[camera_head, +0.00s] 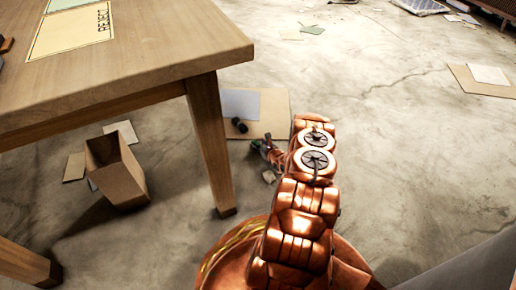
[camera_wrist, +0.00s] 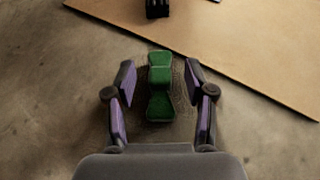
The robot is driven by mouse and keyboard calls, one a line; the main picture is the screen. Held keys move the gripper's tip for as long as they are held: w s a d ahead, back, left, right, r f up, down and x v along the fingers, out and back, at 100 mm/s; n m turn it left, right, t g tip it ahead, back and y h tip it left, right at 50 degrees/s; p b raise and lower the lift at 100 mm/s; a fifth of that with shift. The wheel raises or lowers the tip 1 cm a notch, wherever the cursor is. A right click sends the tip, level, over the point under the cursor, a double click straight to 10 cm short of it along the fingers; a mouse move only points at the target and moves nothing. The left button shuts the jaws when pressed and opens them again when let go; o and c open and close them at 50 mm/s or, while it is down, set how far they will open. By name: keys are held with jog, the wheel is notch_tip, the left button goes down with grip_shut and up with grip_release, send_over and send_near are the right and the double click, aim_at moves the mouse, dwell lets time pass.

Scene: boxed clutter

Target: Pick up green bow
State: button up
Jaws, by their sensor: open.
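The green bow (camera_wrist: 160,85) lies on the concrete floor in the wrist view, its length running away from my gripper. My gripper (camera_wrist: 160,90) is open, with one purple-lined finger on each side of the bow and a gap on both sides. In the head view my gripper (camera_head: 264,146) is small and low near the floor, at the near edge of a cardboard sheet. A bit of green shows there, but I cannot clearly make out the bow.
A cardboard sheet (camera_wrist: 230,60) lies just beyond the bow, with a black object (camera_wrist: 157,8) on it. A wooden table (camera_head: 150,50) stands to the left, its leg (camera_head: 211,145) near my arm. An open box (camera_head: 118,172) sits under it.

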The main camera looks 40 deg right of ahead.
jog(key=shift+c, duration=0.3)
jog(key=c, duration=0.9)
jog(key=shift+o, duration=0.2)
jog(key=shift+r, duration=0.1)
